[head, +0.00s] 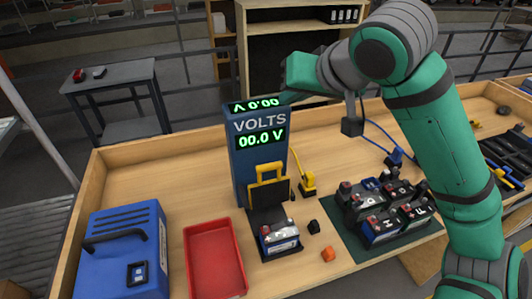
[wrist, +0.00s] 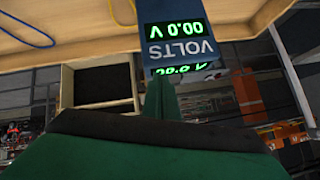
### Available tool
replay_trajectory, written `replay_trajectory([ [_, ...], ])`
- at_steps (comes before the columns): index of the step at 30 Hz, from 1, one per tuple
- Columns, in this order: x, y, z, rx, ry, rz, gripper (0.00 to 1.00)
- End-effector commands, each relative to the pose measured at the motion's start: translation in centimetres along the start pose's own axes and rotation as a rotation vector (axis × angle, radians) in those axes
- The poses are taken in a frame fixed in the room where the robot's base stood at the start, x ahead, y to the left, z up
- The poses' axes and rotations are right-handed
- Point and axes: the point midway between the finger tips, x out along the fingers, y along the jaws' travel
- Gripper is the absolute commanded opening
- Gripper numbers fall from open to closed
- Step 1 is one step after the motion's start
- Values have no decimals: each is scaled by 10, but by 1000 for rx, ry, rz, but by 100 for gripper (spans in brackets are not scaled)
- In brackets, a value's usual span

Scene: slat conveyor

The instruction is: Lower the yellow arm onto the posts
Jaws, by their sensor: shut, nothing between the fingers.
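The yellow arm (head: 268,173) stands raised at the front of the blue volt meter (head: 246,163). Below and in front of it, a battery (head: 280,238) sits in the dark cradle, its top uncovered. The meter shows 00.0 V on its front and top; it also appears upside down in the wrist view (wrist: 180,44). My gripper (head: 289,96) is shut and empty, high beside the meter's top, above and apart from the yellow arm. Its closed fingers show in the wrist view (wrist: 159,96). The yellow arm is not visible there.
A red tray (head: 214,262) and a blue case (head: 121,251) lie left of the cradle. Several batteries (head: 383,210) stand on a green mat at right. A yellow-and-black tool (head: 307,184) and small black and orange blocks lie nearby. The bench's back left is clear.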

Motion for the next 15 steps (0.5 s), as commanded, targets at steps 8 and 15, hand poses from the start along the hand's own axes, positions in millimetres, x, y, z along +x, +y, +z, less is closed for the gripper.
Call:
replay_trajectory([
  [8,-11,-27,61,-177,-309,138,0],
  [15,-16,-28,79,-212,-399,180,0],
])
